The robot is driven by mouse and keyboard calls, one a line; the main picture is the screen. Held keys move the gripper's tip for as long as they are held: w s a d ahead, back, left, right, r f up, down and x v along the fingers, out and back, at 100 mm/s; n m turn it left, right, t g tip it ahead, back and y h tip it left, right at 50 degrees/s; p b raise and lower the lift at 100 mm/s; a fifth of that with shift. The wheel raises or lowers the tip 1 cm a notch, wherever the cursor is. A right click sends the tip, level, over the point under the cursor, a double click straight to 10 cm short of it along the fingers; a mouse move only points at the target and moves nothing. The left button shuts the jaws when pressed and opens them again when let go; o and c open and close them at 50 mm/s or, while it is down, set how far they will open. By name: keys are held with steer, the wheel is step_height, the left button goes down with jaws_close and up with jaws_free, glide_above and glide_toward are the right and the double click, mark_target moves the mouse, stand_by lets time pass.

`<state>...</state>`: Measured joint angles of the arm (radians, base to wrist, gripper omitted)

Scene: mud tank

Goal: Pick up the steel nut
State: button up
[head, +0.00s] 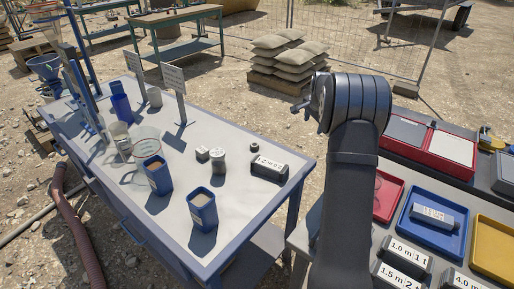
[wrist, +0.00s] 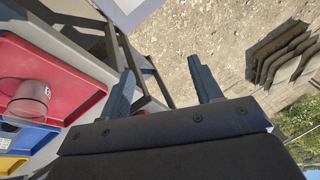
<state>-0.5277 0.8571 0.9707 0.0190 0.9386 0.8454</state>
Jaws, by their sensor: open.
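I cannot make out a steel nut for certain. A small dark piece (head: 254,147) lies on the grey-topped table (head: 225,215) in the head view and is too small to identify. My gripper is open and empty in the wrist view (wrist: 163,82), its two dark fingers spread apart over the ground. In the head view the arm rises at the right and its far end is mostly hidden behind my own wrist. The gripper is up in the air, away from the small pieces on the table.
A red tray (wrist: 75,100) holds a clear cup (wrist: 28,102). A blue tray (head: 432,238), yellow tray (head: 490,262) and labelled blocks (head: 401,258) are at right.

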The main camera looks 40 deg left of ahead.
steer(key=s+a+n, duration=1)
steer(key=s+a, duration=0.4)
steer(key=a, duration=0.4)
glide_toward(254, 146)
steer(key=shift+d+x, duration=0.2)
steer(key=shift+x, duration=0.85)
steer(key=shift+a+x, duration=0.2)
steer(key=shift+x, duration=3.2)
steer(key=shift+w+r, duration=0.1)
steer(key=shift+c, duration=0.5)
steer(key=c, duration=1)
